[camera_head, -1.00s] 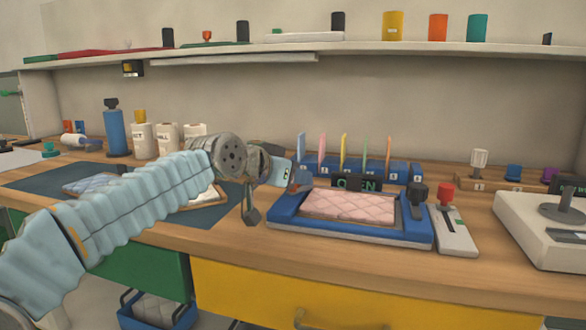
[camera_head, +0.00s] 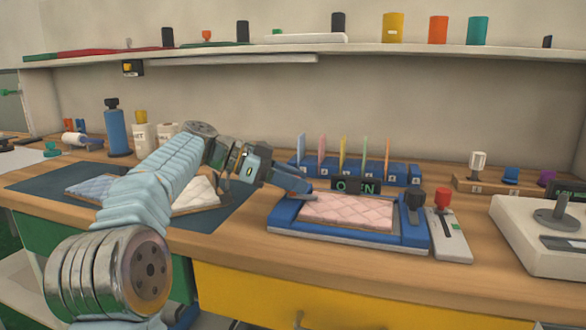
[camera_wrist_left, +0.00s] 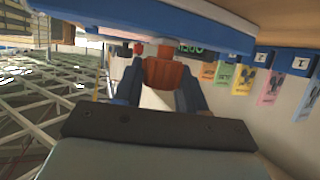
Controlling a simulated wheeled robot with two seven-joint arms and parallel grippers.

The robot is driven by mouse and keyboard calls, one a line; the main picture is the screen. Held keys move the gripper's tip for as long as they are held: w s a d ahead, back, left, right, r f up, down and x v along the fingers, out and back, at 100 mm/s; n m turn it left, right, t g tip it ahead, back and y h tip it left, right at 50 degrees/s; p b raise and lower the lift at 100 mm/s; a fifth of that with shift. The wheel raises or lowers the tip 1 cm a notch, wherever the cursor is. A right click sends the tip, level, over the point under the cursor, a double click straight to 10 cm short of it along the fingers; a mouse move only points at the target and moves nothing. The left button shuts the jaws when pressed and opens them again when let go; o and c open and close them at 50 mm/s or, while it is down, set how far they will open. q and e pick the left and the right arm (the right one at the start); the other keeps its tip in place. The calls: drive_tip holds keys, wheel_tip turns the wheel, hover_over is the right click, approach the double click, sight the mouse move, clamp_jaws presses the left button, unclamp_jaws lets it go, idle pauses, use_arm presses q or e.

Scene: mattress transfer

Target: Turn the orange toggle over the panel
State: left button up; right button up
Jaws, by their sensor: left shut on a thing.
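My left gripper (camera_head: 299,187) is at the left end of the blue frame (camera_head: 283,213), beside the dark panel (camera_head: 356,186) that reads "OPEN". In the left wrist view, the orange toggle (camera_wrist_left: 165,74) is between the two blue fingers of this gripper (camera_wrist_left: 160,88), which are shut on it. In the head view the gripper covers the toggle. A pink quilted pad (camera_head: 347,211) lies flat inside the blue frame. My right gripper is in neither view.
A red-knobbed lever box (camera_head: 449,246) and a black knob (camera_head: 415,198) are at the frame's right. Behind stands a blue rack (camera_head: 400,178) with several coloured cards. A dark mat (camera_head: 50,181) with quilted pieces lies left. Bare wood lies along the front edge.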

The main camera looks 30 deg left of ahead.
use_arm(q)
drive_tip(key=shift+m+g+h+p, duration=0.4)
drive_tip(key=shift+m+g+p, duration=0.4)
drive_tip(key=shift+g, duration=0.2)
drive_tip(key=shift+f, duration=0.1)
drive_tip(key=o, duration=1)
drive_tip(key=shift+c, duration=0.2)
drive_tip(key=shift+a, duration=0.1)
drive_tip(key=p+v, duration=0.2)
drive_tip(key=v, duration=1.1)
drive_tip(key=shift+a+p, duration=0.3)
drive_tip(key=shift+p, duration=0.05)
